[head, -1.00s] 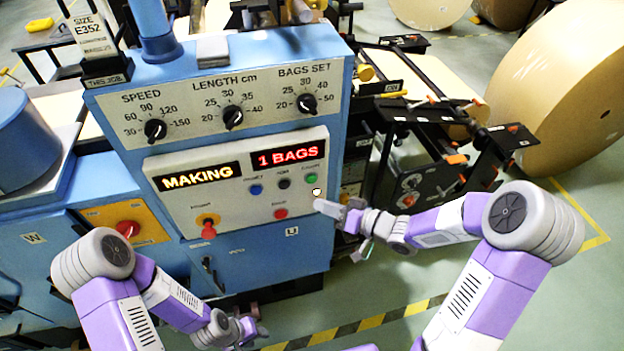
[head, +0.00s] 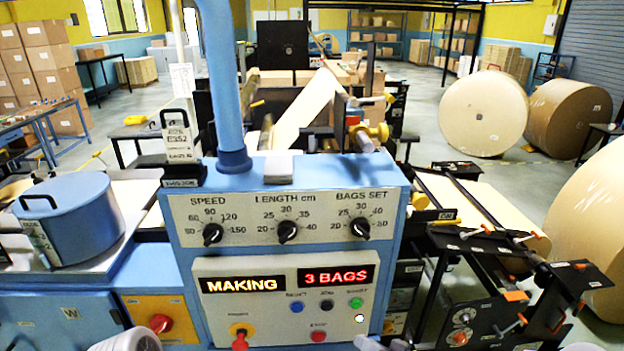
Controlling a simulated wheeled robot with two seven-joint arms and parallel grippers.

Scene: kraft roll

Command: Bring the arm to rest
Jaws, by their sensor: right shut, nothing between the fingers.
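My right gripper (head: 368,342) shows only as pale fingertips at the bottom edge, just below the lower right corner of the white control panel (head: 270,328). It is shut and empty; the rest of it is cut off by the frame. I cannot tell how far it stands from the panel. The panel's displays read MAKING (head: 240,285) and 3 BAGS (head: 337,276). My left gripper is out of view; only a grey part of my left arm shows at the bottom left.
The blue machine (head: 181,225) fills the front, with a black side frame (head: 470,310) to its right. Large kraft rolls (head: 484,113) stand on the floor at the right. Boxes (head: 50,70) are stacked at the back left.

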